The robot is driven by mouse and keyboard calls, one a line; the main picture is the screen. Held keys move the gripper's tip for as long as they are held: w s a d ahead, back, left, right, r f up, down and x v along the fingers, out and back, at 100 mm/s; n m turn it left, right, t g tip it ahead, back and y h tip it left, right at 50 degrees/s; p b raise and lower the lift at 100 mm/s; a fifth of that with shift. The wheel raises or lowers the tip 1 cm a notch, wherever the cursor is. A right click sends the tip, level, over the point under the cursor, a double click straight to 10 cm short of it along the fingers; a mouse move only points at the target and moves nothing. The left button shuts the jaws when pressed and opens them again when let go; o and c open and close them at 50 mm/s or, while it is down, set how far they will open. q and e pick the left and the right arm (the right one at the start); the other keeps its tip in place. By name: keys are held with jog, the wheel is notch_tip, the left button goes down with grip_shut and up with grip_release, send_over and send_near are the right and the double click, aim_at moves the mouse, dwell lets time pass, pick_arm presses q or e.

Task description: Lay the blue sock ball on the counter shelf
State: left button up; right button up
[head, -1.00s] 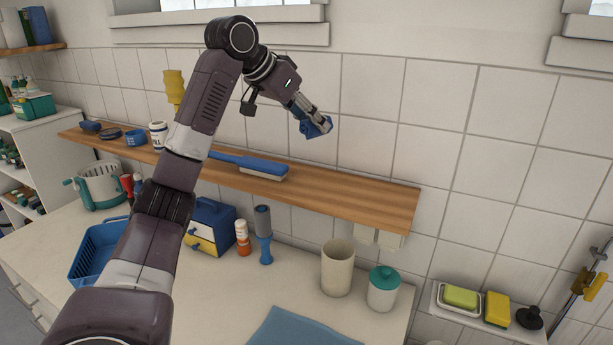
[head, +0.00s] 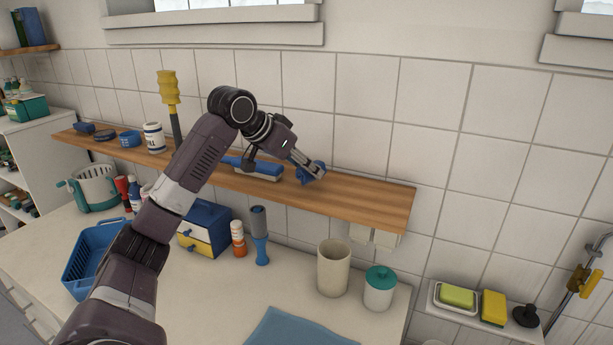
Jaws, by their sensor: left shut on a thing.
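My left gripper (head: 310,170) is shut on the blue sock ball (head: 313,173), which shows at its fingertips. The ball is low over the right half of the wooden counter shelf (head: 365,203); I cannot tell whether it touches the wood. The shelf is a long plank along the tiled wall above the counter. My right gripper is not in view.
A blue brush (head: 258,169) lies on the shelf just left of the ball. The shelf's right end is clear. A beige cup (head: 333,268) and a teal-lidded jar (head: 380,288) stand on the counter below.

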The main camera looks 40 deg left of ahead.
pick_arm(q)
notch_tip(320, 180, down, 2)
jog(key=shift+f, duration=0.25)
jog(key=o, duration=1)
jog(key=shift+f, duration=0.1)
jog(key=shift+o, duration=0.8)
jog(key=b+v, duration=0.3)
jog(key=v, duration=0.9)
